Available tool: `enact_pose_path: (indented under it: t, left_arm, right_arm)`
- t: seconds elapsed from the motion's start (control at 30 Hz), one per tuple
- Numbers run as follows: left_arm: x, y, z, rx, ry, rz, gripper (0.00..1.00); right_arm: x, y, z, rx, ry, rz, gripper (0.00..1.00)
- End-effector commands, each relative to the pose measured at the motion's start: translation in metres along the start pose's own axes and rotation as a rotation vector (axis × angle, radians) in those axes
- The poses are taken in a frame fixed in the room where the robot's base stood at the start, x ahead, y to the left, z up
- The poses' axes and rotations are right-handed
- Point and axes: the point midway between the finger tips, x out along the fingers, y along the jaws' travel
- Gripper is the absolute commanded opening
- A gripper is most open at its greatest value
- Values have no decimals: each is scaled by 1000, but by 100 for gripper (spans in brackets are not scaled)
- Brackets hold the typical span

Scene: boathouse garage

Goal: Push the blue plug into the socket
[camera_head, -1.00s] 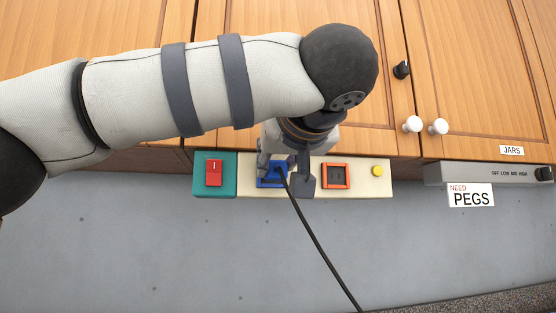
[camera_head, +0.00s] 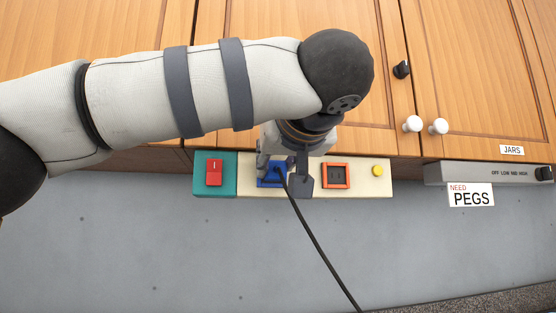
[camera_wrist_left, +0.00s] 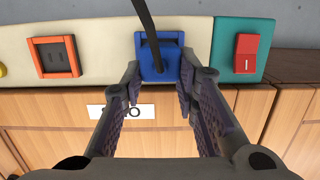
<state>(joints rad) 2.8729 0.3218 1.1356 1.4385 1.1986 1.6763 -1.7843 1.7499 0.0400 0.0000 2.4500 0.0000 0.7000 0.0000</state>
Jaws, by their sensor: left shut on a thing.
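The blue plug (camera_wrist_left: 172,66), with a black cable, is at the blue-framed socket (camera_head: 264,181) on the cream panel strip. The plug covers most of the socket face; I cannot tell how deep it sits. My left gripper (camera_head: 281,176) reaches down from above and is shut on the plug, one finger on each side. In the left wrist view, the fingertips (camera_wrist_left: 158,81) flank the plug's body. The socket's rim (camera_wrist_left: 161,35) shows behind the plug there. My right gripper is not in view.
Left of the socket is a red switch (camera_head: 214,172) on a teal block. To the right are an orange-framed socket (camera_head: 336,176) and a yellow button (camera_head: 378,171). Wooden cabinet doors rise behind. The black cable (camera_head: 318,245) trails over the clear grey surface.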

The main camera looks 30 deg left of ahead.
Motion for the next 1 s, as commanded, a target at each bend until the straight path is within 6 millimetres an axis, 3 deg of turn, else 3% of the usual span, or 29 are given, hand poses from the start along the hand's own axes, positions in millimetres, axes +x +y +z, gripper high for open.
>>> enact_pose_path:
  t: [0.53, 0.57, 0.63, 1.0]
  left_arm:
    - [11, 0, -2, 0, 0, -1, 0]
    - [11, 0, -2, 0, 0, 0, 34]
    - [11, 0, -2, 0, 0, -1, 50]
    - [2, 0, -2, -1, 2, 2, 51]
  right_arm:
    - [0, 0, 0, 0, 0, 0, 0]
    - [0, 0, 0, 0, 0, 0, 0]
    - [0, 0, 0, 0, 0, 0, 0]
    - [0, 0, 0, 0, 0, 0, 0]
